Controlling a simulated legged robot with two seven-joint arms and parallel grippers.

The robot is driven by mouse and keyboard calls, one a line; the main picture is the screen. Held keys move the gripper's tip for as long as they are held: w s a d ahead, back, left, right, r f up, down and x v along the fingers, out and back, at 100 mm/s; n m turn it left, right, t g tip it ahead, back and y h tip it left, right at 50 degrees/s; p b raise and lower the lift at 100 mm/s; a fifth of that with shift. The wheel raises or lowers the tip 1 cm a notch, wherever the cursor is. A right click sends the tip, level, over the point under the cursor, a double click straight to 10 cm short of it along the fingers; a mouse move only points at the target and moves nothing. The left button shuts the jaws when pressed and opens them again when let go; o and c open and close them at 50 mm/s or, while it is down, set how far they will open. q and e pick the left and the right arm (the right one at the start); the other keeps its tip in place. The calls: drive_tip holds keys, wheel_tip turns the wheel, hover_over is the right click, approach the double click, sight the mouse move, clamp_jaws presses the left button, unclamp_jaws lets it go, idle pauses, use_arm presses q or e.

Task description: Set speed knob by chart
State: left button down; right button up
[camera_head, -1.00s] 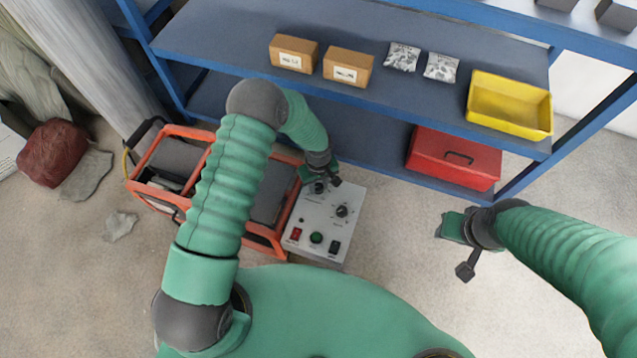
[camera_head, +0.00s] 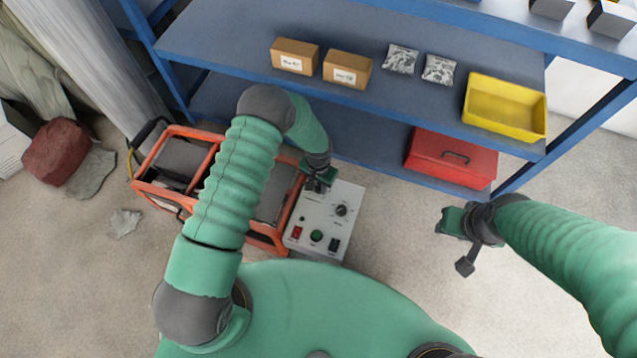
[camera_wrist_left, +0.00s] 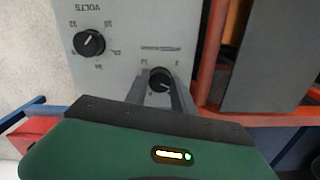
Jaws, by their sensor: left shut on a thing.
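The control panel (camera_head: 325,228) is a light grey box face with knobs and buttons, at the right end of the orange-framed machine. My left gripper (camera_head: 318,184) is over the panel's upper left part. In the left wrist view its fingers (camera_wrist_left: 158,92) are shut on a black knob (camera_wrist_left: 160,78) with a pale pointer line and small marks around it. A second black knob (camera_wrist_left: 89,43), beside the word VOLTS, stands free; it also shows in the head view (camera_head: 341,210). No chart can be made out. My right gripper (camera_head: 457,222) is off to the right, empty above the floor, its jaws unclear.
The orange-framed machine (camera_head: 201,138) stands below the blue shelf (camera_head: 230,45). The shelf holds cardboard boxes (camera_head: 347,68), small bags, a yellow bin (camera_head: 505,108) and, lower down, a red toolbox (camera_head: 450,159). Floor right of the panel is clear.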

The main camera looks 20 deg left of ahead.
use_arm(q)
drive_tip(key=m, duration=0.4)
drive_tip(key=shift+m+p, duration=0.3)
drive_tip(key=shift+p, duration=0.05)
drive_tip(key=m, duration=0.4)
drive_tip(key=shift+w+m, duration=0.1)
drive_tip(key=shift+m, duration=0.2)
drive_tip(key=m, duration=0.4)
drive_tip(key=shift+m+p, duration=0.3)
drive_tip(key=shift+p, duration=0.05)
drive_tip(key=m, duration=0.4)
drive_tip(key=shift+w+a+m, duration=0.1)
drive_tip(key=shift+m, duration=0.3)
drive_tip(key=c, duration=1.1)
unclamp_jaws()
